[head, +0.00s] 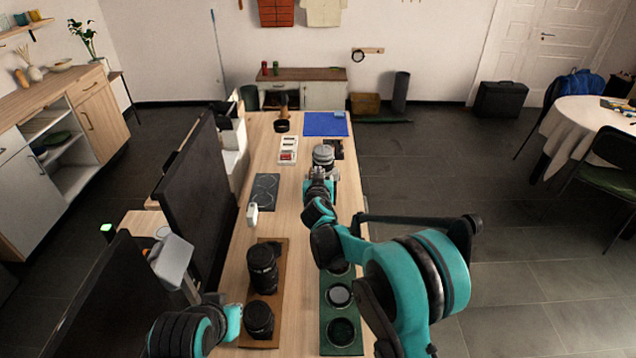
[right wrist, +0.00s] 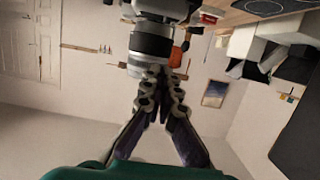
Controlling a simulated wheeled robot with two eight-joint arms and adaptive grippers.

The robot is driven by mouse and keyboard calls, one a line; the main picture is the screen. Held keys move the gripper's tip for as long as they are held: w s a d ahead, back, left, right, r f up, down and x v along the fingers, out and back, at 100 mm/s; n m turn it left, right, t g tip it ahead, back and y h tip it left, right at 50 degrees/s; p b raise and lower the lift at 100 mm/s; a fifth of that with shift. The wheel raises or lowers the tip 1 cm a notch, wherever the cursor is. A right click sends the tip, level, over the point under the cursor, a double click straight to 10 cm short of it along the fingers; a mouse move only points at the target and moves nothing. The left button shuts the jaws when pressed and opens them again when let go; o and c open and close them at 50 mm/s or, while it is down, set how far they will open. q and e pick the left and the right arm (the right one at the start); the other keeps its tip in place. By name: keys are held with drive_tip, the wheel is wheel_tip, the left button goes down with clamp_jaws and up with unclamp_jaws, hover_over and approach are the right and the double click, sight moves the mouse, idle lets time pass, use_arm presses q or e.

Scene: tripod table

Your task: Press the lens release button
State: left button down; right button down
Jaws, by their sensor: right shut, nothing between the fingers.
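A silver and black camera (head: 323,153) stands on the right side of the wooden table. In the right wrist view its lens barrel (right wrist: 151,42) shows large at the top, silver with a dark band. My right gripper (head: 318,173) is at the near side of the camera. Its fingers are shut and empty, and in the right wrist view the fingertips (right wrist: 162,74) lie at the lens end. Whether they touch it I cannot tell. The lens release button cannot be made out. My left arm shows at the lower left, but its gripper does not.
Two black lenses (head: 262,266) stand on a brown board (head: 278,290). A green tray (head: 327,351) holds round filters. A dark screen (head: 192,190) edges the table's left. A blue mat (head: 318,124) lies at the far end; a white device (head: 252,214) sits by a dark pad (head: 264,190).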

sight(318, 164)
drive_tip(key=b+x, duration=0.1)
drive_tip(key=x, duration=0.3)
drive_tip(key=shift+s+f, duration=0.1)
wheel_tip(318, 164, down, 3)
drive_tip(key=shift+s+r+b, duration=0.15)
drive_tip(key=shift+r+b, duration=0.05)
drive_tip(key=shift+b, duration=0.3)
drive_tip(key=shift+f, duration=0.5)
drive_tip(key=shift+s, duration=0.1)
